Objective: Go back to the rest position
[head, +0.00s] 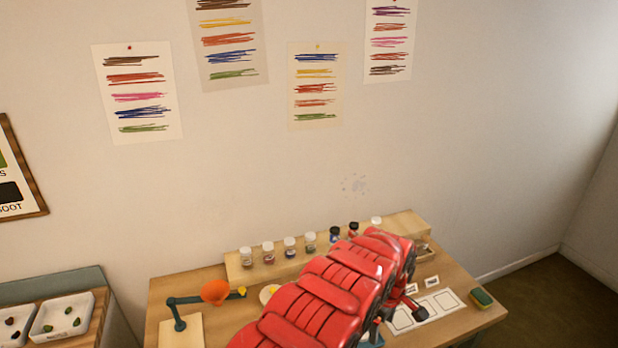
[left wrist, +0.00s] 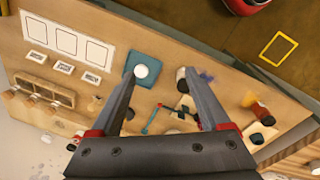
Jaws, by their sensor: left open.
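My left gripper (left wrist: 160,76) is open in the left wrist view, its two grey fingers apart with nothing held between them. It is above the table (left wrist: 130,35), which fills much of that view. A teal mat (left wrist: 165,62) with a white round piece (left wrist: 141,71) on it lies below, partly behind the left finger. In the head view my red left arm hides the middle of the table (head: 455,278), and a dark part of my gripper (head: 412,312) shows at its right side. My right gripper is in neither view.
Several jars (head: 268,252) stand along a wooden shelf (head: 236,270) at the wall. An orange lamp (head: 214,292) stands left of my arm. A white sheet with outlined squares (head: 443,301) and a green sponge (head: 482,297) lie to the right. White trays (head: 62,318) are at far left.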

